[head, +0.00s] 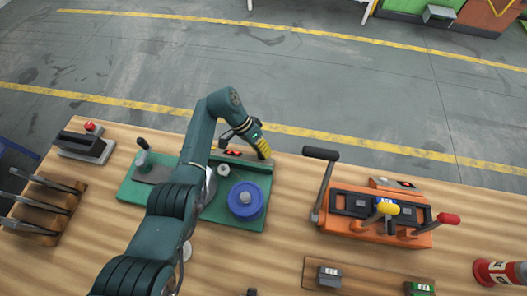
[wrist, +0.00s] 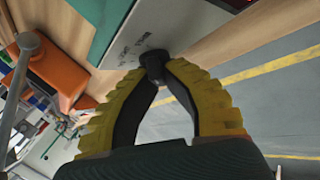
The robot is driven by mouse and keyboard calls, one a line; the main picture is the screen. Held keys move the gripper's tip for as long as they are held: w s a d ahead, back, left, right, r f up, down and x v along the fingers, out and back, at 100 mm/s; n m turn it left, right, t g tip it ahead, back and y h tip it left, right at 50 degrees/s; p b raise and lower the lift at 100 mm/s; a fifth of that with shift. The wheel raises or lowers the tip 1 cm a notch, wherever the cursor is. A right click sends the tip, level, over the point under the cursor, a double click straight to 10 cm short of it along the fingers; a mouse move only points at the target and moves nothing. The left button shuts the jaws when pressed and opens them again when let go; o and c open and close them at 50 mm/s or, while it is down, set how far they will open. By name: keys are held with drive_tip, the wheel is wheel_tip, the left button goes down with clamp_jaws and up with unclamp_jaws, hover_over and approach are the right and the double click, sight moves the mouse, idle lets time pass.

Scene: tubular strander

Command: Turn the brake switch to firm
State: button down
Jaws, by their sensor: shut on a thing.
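The brake switch (wrist: 153,66) is a small black knob on a pale grey panel (wrist: 140,32) with dark lettering, seen in the wrist view. My gripper (wrist: 153,80) has its yellow-and-black fingers closed on the knob, with the fingertips meeting at it. The lettering is too small to read surely, so I cannot tell which setting the knob points to. In the head view, my gripper (head: 262,148) is at the back edge of the green base (head: 235,215), beside a small red display (head: 233,153). The knob itself is hidden there.
A blue spool (head: 246,199) sits on the green base. An orange unit (head: 370,226) with levers stands to the right, near a red-and-white cylinder (head: 499,273). A grey box with a red button (head: 90,127) and a lever rack (head: 43,205) are at the left.

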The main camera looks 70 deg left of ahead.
drive_tip(key=shift+s+d+f, duration=0.1)
drive_tip(key=shift+d+f, duration=0.05)
drive_tip(key=shift+f, duration=0.15)
drive_tip(key=c, duration=1.2)
unclamp_jaws()
drive_tip(key=shift+o, duration=0.3)
drive_tip(key=shift+r, duration=0.1)
drive_tip(key=shift+r, duration=0.25)
drive_tip(key=v, duration=1.1)
drive_tip(key=shift+a+r, duration=0.2)
drive_tip(key=shift+a, duration=0.05)
drive_tip(key=shift+s, duration=0.15)
